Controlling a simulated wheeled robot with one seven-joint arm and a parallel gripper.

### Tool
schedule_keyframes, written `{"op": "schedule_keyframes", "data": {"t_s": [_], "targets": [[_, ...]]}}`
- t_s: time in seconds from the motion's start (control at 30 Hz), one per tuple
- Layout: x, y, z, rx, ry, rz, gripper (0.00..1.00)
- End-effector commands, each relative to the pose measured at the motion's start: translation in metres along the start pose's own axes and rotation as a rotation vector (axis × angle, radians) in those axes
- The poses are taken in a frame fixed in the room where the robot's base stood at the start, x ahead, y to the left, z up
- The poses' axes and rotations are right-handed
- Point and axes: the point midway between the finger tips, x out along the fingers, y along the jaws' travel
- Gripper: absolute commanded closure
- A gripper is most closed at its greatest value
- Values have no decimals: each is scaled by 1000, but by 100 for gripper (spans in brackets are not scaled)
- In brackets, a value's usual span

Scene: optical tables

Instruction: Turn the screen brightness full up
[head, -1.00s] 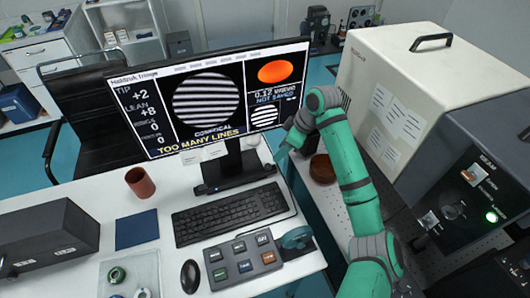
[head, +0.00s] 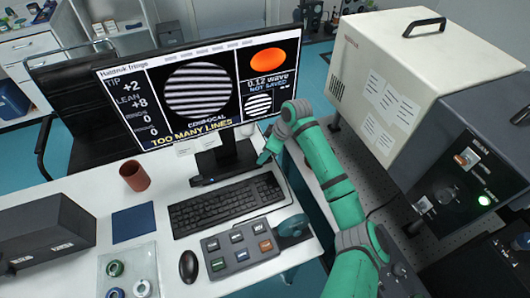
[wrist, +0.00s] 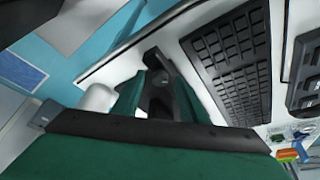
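The screen (head: 190,95) is a lit black monitor on a dark stand (head: 226,158), showing striped fringe circles, an orange oval and "TOO MANY LINES". My gripper (head: 265,158) is just right of the stand, below the screen's lower right corner. In the wrist view my gripper (wrist: 157,95) shows two green fingers apart, with a dark part visible between them; I cannot tell whether they touch it. No brightness label is readable.
A keyboard (head: 228,204) and mouse (head: 188,265) lie in front of the stand. A brown cup (head: 134,175), blue pad (head: 133,223) and clear tray (head: 107,252) are to the left. A large beige housing (head: 375,85) and dark laser box (head: 470,175) stand at right.

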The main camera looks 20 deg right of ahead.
Motion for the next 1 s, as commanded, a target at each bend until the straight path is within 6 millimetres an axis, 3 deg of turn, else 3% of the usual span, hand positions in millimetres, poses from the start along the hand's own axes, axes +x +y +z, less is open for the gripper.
{"op": "schedule_keyframes", "data": {"t_s": [0.17,0.33,0.67,1.0], "targets": [[0,0,0,0,0,0,61],[0,0,-1,-1,0,0,100],[0,-1,-2,22,3,9,100],[1,-4,-3,206,5,85,100]]}}
